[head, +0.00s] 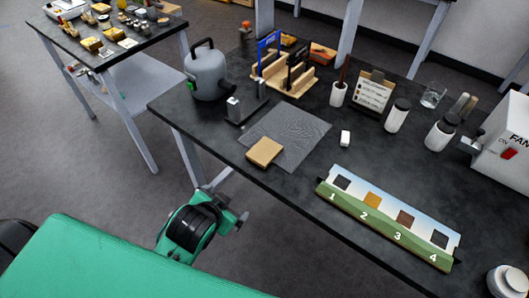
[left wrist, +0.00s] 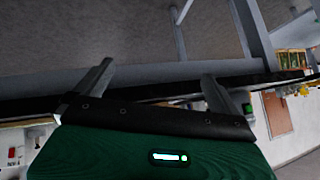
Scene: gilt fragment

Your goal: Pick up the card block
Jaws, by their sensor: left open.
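A tan, flat block (head: 264,151), which looks like the card block, lies on the near-left part of a grey textured mat (head: 300,128) on the dark worktable (head: 365,165). My left gripper (head: 231,206) is off the table's front edge, in front of the tan block and well apart from it. In the left wrist view its two fingers (left wrist: 157,80) are spread with nothing between them. The tan block is not recognisable in that view. My right gripper is not in view.
A numbered sample board (head: 388,217) stands along the front edge, right of the mat. A grey kettle-like vessel (head: 206,75) and a small metal stand (head: 235,108) are left of the mat. A wooden rack (head: 283,77) is behind. A small white block (head: 345,138) lies right.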

